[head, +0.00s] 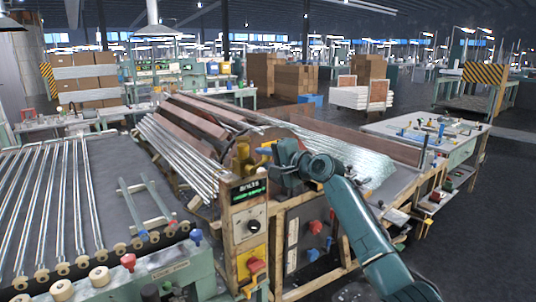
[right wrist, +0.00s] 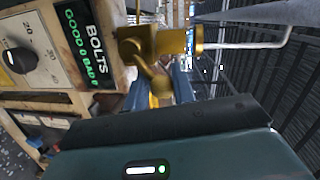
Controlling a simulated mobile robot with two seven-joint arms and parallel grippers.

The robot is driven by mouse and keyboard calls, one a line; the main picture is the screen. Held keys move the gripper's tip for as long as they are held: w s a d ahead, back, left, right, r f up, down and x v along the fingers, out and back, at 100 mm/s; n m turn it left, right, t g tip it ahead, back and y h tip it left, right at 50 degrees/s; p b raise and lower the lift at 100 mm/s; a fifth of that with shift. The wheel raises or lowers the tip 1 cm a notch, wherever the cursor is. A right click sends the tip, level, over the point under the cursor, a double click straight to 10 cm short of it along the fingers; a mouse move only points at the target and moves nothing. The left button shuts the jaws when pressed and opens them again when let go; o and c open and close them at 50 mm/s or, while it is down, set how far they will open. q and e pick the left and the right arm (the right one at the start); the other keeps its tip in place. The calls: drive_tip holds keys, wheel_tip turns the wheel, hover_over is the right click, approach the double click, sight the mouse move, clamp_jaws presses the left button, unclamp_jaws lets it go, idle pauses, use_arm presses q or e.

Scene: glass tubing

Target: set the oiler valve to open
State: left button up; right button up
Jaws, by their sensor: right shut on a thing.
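The oiler valve is a brass-yellow fitting (right wrist: 150,44) at the upper middle of the right wrist view, with a curved brass piece below its body. A pale thin tube leaves it to the right. In the head view, yellow parts (head: 264,148) show just left of my right gripper (head: 272,153), above the display post. In the right wrist view, the blue fingers of my right gripper (right wrist: 159,92) are shut around a yellow part below the brass body. The dark gripper housing hides much of the contact, and I cannot read the valve's setting. My left gripper is not in view.
Glass tubes (head: 180,155) lie left of the gripper. A red knob (head: 316,227) sits on the front panel below.

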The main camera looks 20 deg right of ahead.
sight(248, 154)
drive_tip(key=n, duration=0.1)
drive_tip(key=a+r+n+p, duration=0.1)
drive_tip(key=n+p, duration=0.1)
drive_tip(key=shift+s+a+r+h, duration=0.2)
drive_tip(key=shift+s+a+h, duration=0.05)
drive_tip(key=shift+h, duration=0.15)
drive_tip(key=shift+s+a+n+h, duration=0.15)
drive_tip(key=shift+a+n, duration=0.15)
drive_tip(key=shift+n, duration=0.35)
drive_tip(key=shift+s+a+n+h, duration=0.15)
drive_tip(key=shift+a+n, duration=0.1)
drive_tip(key=shift+n, duration=0.4)
drive_tip(key=shift+w, duration=0.1)
drive_tip(key=shift+a+f, duration=0.15)
drive_tip(key=o, duration=0.9)
drive_tip(key=shift+o, duration=0.4)
drive_tip(key=shift+d, duration=0.2)
drive_tip(key=b+v, duration=0.2)
drive_tip(key=v, duration=1.1)
drive_tip(key=shift+s+a, duration=0.2)
